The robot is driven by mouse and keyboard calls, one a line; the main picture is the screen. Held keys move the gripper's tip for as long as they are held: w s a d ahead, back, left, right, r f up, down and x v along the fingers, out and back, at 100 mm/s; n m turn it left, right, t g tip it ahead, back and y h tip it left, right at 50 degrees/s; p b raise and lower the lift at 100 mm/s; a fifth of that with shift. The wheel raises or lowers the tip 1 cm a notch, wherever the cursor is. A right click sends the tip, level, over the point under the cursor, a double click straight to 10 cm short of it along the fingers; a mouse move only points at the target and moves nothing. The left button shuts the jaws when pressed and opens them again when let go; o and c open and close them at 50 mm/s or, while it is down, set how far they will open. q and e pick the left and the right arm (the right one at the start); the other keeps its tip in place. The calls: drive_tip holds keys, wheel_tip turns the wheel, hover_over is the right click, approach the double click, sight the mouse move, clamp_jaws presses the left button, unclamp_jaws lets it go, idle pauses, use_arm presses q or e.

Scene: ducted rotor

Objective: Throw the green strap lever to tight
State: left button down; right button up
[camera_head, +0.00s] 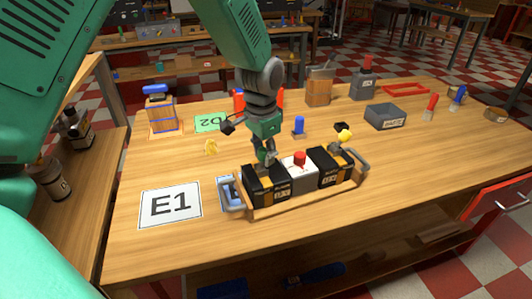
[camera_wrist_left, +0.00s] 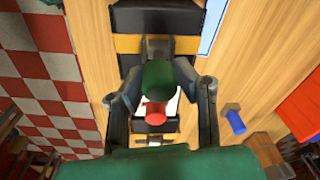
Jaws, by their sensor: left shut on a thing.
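The green strap lever (camera_head: 263,156) stands up from the left black-and-orange block (camera_head: 266,190) in a wooden carrier (camera_head: 303,201). My left gripper (camera_head: 266,161) comes down from above and is shut on the lever's knob. In the left wrist view the round green knob (camera_wrist_left: 158,78) sits between the two fingers of the gripper (camera_wrist_left: 160,92). The lever's lower part is partly hidden there. A white box with a red knob (camera_head: 299,160) is in the middle of the carrier. A yellow-knobbed lever (camera_head: 344,135) stands on the right block. My right gripper is not in view.
The wooden tabletop (camera_head: 440,150) right of the carrier is clear.

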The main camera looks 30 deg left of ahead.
sight(250, 176)
use_arm(q)
drive_tip(key=shift+s+a+r+t+h, duration=0.1)
drive_tip(key=shift+s+a+t+h, duration=0.25)
drive_tip(key=shift+t+h, duration=0.45)
drive_tip(key=shift+s+a+t+h, duration=0.2)
drive_tip(key=shift+s+t+h, duration=0.1)
drive_tip(key=shift+t, duration=0.5)
drive_tip(key=shift+s+a+f+t+h+b, duration=0.35)
drive_tip(key=shift+t+h+b, duration=0.35)
drive_tip(key=shift+t, duration=0.25)
drive_tip(key=shift+s+a+f+t+h+b, duration=0.2)
drive_tip(key=shift+s+t+h+b, duration=0.35)
drive_tip(key=shift+t, duration=0.4)
drive_tip(key=c, duration=1.3)
unclamp_jaws()
drive_tip(key=shift+o, duration=0.2)
drive_tip(key=shift+a+r, duration=0.1)
drive_tip(key=shift+r, duration=0.05)
